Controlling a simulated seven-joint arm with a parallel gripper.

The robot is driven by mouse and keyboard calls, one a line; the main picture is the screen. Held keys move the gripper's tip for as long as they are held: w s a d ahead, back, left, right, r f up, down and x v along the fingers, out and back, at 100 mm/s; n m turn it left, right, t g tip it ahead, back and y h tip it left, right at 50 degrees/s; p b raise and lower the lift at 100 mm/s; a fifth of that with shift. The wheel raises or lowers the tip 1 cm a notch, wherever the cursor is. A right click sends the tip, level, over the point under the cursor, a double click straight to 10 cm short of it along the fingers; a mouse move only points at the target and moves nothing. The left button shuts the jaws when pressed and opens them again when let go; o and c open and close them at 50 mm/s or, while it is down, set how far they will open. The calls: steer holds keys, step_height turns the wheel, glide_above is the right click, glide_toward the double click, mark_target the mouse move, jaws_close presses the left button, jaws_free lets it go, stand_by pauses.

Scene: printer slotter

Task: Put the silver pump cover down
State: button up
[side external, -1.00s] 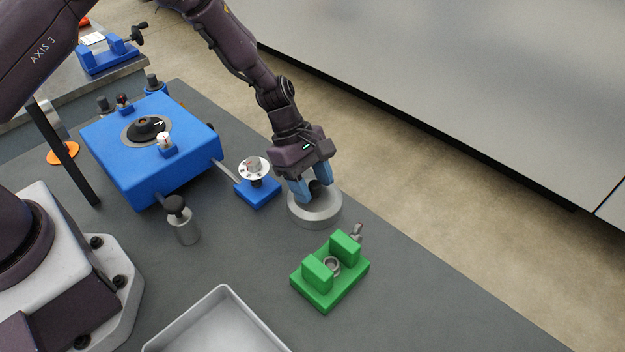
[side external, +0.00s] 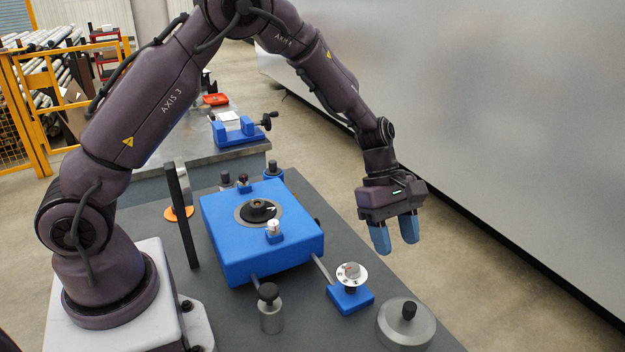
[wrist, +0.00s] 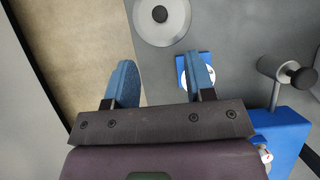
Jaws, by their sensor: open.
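The silver pump cover (side external: 393,329) is a round metal disc with a black knob on top. It sits flat on the grey table near the lower right of the side view, close to the table edge. It also shows at the top of the wrist view (wrist: 178,27). My gripper (side external: 396,246) has blue fingers spread apart with nothing between them. It hangs clear above the cover, towards the back and the table edge. In the wrist view my gripper (wrist: 162,72) is open, with the cover beyond the fingertips.
A blue block with a silver dial (side external: 350,299) stands left of the cover. A large blue box (side external: 240,240) with a black-ringed top lies further left. A metal cylinder with a black knob (side external: 270,318) and a black post (side external: 182,215) stand nearby.

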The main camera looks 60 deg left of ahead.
steer(key=s+a+r+m+t+y, duration=0.15)
steer(key=s+r+m, duration=0.35)
steer(key=r, duration=0.6)
steer(key=s+a+r+m+t+y, duration=0.2)
steer(key=s+m, duration=0.4)
steer(key=s, duration=0.3)
steer(key=s+a+r+m+t+y, duration=0.2)
steer(key=s+a+r+m, duration=0.2)
steer(key=s+r+m, duration=0.3)
steer(key=shift+s, duration=1.2)
